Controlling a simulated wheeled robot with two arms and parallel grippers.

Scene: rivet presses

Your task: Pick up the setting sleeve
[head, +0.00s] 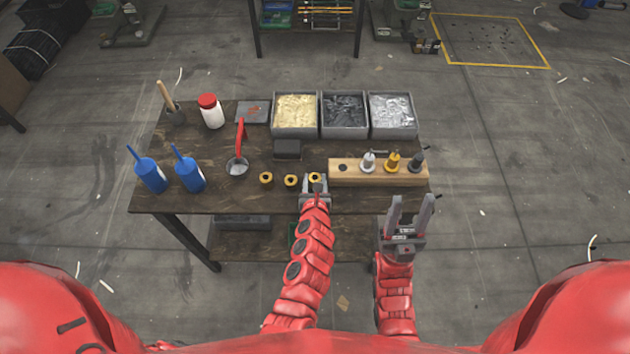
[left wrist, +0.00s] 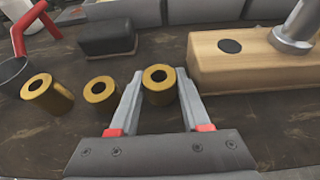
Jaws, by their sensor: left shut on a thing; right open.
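Three short brass sleeves with dark centre holes stand in a row on the dark wooden table. My left gripper (head: 314,183) is shut on the rightmost brass sleeve (head: 315,177), which sits upright between its fingers. In the left wrist view this sleeve (left wrist: 159,84) shows between the two grey fingers (left wrist: 157,92); whether it touches the table I cannot tell. The middle sleeve (head: 290,180) and the left sleeve (head: 266,178) stand free to the left. My right gripper (head: 410,212) is open and empty in front of the table's right part.
A wooden block (head: 350,177) with an empty hole and three tools stands close right of the held sleeve. Three grey bins (head: 345,133) are behind. A red-handled cup (head: 238,165), blue bottles (head: 189,174), a red-capped white jar (head: 212,116) and a dark block (head: 288,149) also stand there.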

